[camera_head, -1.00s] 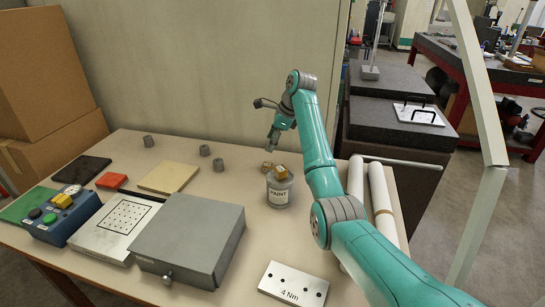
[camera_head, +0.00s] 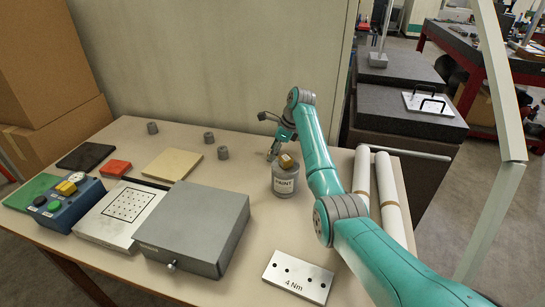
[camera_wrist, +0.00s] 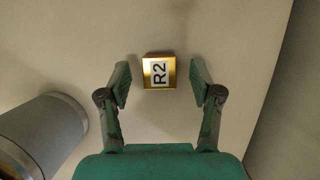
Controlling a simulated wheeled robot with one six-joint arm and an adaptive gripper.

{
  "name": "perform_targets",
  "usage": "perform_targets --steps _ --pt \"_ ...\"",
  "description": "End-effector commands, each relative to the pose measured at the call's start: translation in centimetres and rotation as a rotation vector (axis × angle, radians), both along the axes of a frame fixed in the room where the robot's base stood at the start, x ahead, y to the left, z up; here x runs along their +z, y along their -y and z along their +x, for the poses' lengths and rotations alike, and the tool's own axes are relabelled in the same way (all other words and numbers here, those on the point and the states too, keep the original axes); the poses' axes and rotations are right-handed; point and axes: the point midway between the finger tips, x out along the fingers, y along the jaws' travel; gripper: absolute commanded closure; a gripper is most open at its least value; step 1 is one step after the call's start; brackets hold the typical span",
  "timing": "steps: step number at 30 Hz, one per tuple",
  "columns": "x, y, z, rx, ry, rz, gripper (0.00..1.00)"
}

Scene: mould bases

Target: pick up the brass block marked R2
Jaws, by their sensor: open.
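The brass block marked R2 (camera_wrist: 159,72) lies on the table in the wrist view, its white label facing up. My gripper (camera_wrist: 160,78) is open, with one fingertip on each side of the block and a gap on both sides. In the head view my gripper (camera_head: 273,155) points down behind the paint pot, and I cannot make out the R2 block there. Another brass block (camera_head: 287,161) sits on top of the grey paint pot (camera_head: 285,184); its marking cannot be read.
A grey round body, likely the pot, is close at lower left in the wrist view (camera_wrist: 42,135). White rolls (camera_head: 390,195) lie to the right. A grey box (camera_head: 195,225), a torque plate (camera_head: 297,277) and several small grey cylinders (camera_head: 223,153) stand on the table.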

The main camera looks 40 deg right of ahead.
Motion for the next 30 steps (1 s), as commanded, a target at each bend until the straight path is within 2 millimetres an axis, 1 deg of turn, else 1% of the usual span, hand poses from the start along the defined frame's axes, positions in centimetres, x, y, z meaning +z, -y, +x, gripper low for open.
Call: perform_targets --steps 3,10,11,12,14,15,17,18,26,30 --pt "-0.7 -0.2 0.2 0.000 -0.001 0.001 0.35" --pt "-0.8 -0.2 0.2 0.000 0.000 0.000 0.35" --pt "-0.8 -0.2 0.2 0.000 0.000 0.000 0.40" --pt "-0.8 -0.2 0.2 0.000 0.000 0.000 0.50" --pt "-0.8 -0.2 0.2 0.000 0.000 0.000 0.65" --pt "-0.8 -0.2 0.2 0.000 0.000 0.000 0.75" --pt "-0.8 -0.2 0.2 0.000 0.000 0.000 0.90" --pt "-0.8 -0.2 0.2 0.000 0.000 0.000 1.00" --pt "-0.7 -0.2 0.3 0.001 0.002 0.000 1.00" --pt "0.3 -0.2 0.3 0.000 0.003 -0.002 1.00"
